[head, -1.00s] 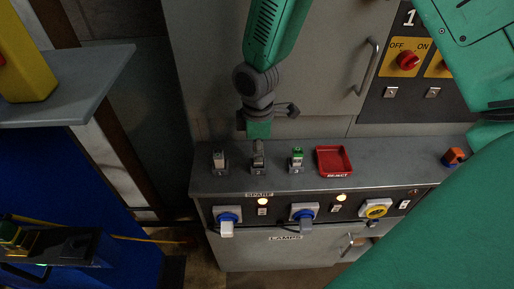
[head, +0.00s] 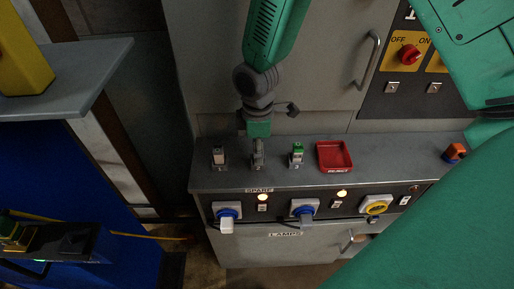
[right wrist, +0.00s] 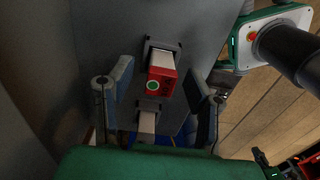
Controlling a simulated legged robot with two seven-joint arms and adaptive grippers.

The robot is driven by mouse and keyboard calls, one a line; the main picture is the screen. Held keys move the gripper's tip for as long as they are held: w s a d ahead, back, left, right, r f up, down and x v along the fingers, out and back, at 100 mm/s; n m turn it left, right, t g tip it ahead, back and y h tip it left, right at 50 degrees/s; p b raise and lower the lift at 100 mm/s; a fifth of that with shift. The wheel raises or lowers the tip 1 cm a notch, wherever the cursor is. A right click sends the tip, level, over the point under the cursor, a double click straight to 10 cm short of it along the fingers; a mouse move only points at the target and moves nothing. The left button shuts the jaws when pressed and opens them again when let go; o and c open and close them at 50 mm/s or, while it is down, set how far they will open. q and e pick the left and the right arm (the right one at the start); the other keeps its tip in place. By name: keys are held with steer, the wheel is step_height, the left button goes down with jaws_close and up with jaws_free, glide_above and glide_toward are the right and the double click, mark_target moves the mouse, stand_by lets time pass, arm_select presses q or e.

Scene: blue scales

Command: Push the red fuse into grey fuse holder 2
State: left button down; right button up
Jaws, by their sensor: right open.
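My right gripper (head: 258,150) reaches down from the top of the head view over the middle fuse holder, holder 2, and covers most of it. In the right wrist view its two fingers (right wrist: 162,100) are spread wide apart. The red fuse (right wrist: 166,83), with a green dot on its end, shows between them with a gap on both sides. A pale body and a dark grey holder (right wrist: 175,46) show just behind it. I cannot tell how deep the fuse sits. My left gripper is not in view.
Holder 1 (head: 219,166), with a pale block, and holder 3 (head: 297,165), with a green-topped fuse, flank the middle one closely. A red REJECT tray (head: 334,157) sits to the right on the grey ledge (head: 400,158). The cabinet door handle (head: 367,65) stands out behind.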

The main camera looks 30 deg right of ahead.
step_height(320, 180, up, 12)
stand_by(0.4)
steer(key=shift+f, duration=0.1)
stand_by(0.6)
